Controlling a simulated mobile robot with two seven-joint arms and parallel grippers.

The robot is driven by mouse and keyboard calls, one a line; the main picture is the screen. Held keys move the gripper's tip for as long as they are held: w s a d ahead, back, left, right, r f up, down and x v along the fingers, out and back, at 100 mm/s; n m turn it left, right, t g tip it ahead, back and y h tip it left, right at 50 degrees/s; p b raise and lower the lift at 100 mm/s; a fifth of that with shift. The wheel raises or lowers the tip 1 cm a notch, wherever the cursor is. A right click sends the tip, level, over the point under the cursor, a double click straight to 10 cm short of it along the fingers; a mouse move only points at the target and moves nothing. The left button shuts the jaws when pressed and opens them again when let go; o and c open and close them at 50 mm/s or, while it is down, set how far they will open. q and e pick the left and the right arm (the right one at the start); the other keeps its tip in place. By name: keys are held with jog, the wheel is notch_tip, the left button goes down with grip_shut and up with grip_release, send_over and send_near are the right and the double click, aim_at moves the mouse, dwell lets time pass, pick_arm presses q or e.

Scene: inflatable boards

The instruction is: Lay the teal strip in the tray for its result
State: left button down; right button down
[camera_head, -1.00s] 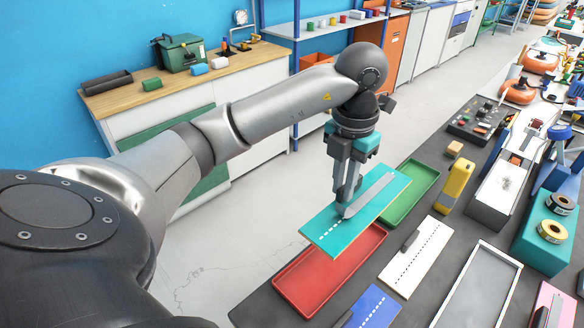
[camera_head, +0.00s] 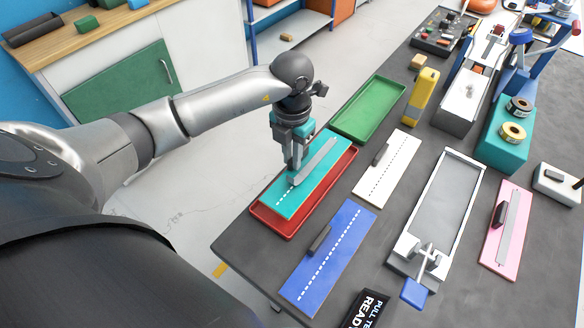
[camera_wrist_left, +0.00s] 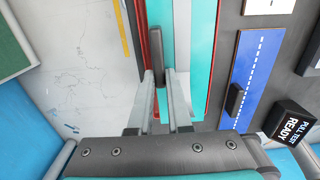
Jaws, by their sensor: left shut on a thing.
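The teal strip (camera_head: 288,205) is a flat board with a white dashed line and a grey band along it. It lies lengthwise over the red tray (camera_head: 286,230), roughly lined up with it. The tray's rim shows along its right side and near end. I cannot tell whether the strip touches the tray floor. My left gripper (camera_head: 294,164) is shut on the strip's dark grip piece, at its left long side. In the left wrist view the fingers (camera_wrist_left: 165,80) close around that grip (camera_wrist_left: 157,42), with teal (camera_wrist_left: 202,50) beside it. My right gripper is not in view.
An empty green tray (camera_head: 368,108) is beyond the red one. A white strip (camera_head: 390,165), a blue strip (camera_head: 330,250) and a pink strip (camera_head: 500,225) lie on the dark table. A grey test bed (camera_head: 443,205) and a yellow device (camera_head: 423,95) stand to the right.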

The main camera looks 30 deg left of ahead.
aim_at(291, 169)
pick_arm(q)
notch_tip(291, 169, down, 4)
jog(key=shift+r+b, duration=0.25)
jog(key=shift+b, duration=0.05)
jog(key=shift+f, duration=0.35)
jog(key=shift+f, duration=0.1)
jog(key=c, duration=0.9)
grip_release()
jog(key=shift+o, duration=0.2)
jog(key=shift+a, duration=0.1)
